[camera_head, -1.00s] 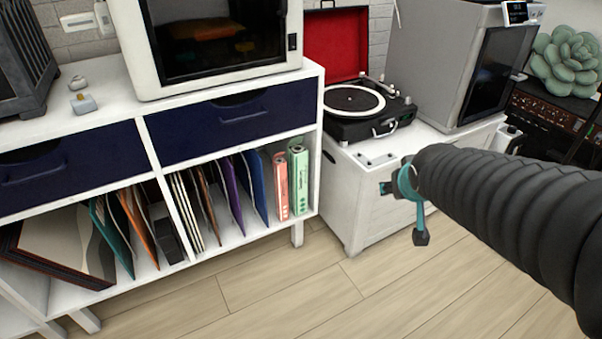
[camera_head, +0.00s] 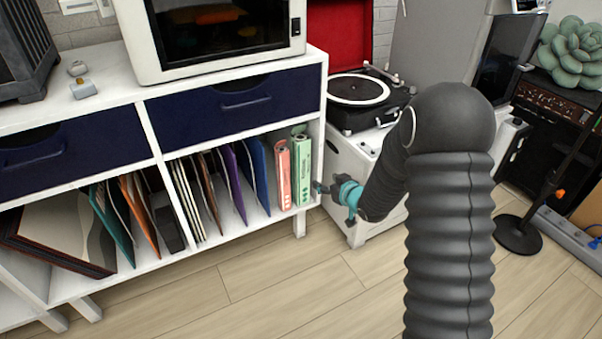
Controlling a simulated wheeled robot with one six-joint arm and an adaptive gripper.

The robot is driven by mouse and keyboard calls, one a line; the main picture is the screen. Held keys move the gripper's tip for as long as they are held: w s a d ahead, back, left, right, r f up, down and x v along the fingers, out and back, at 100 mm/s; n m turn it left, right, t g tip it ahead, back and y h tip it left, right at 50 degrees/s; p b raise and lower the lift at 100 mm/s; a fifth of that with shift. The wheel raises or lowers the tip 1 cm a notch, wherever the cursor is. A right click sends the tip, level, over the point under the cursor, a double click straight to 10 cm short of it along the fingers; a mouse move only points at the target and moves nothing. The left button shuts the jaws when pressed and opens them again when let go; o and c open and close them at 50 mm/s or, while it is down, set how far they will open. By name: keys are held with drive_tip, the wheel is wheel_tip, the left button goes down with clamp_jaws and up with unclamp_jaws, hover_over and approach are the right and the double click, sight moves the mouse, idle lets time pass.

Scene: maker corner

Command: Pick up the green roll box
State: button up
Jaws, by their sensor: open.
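The green roll box (camera_head: 301,172) stands upright at the right end of the lower shelf in the white cabinet. It is beside a pink roll box (camera_head: 282,177) on its left, and the cabinet's right side wall is close on its right. My gripper (camera_head: 322,188) is open and empty, just outside the shelf's right front edge, to the right of the green box and low beside it. Its teal wrist part shows clearly, but the fingers are small and dark. I cannot tell how far in front of the box they are.
The white cabinet (camera_head: 316,110) holds several upright folders left of the boxes. A white chest (camera_head: 345,165) with a turntable (camera_head: 357,93) stands close behind my arm. A dark stand base (camera_head: 518,236) is on the floor at the right. The floor (camera_head: 270,275) before the cabinet is free.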

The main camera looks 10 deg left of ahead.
drive_tip(key=a+f, duration=0.1)
approach(304, 174)
drive_tip(key=x, duration=0.4)
drive_tip(key=shift+w+r, duration=0.1)
drive_tip(key=shift+w, duration=0.05)
drive_tip(key=shift+x, duration=2.65)
drive_tip(key=c, duration=1)
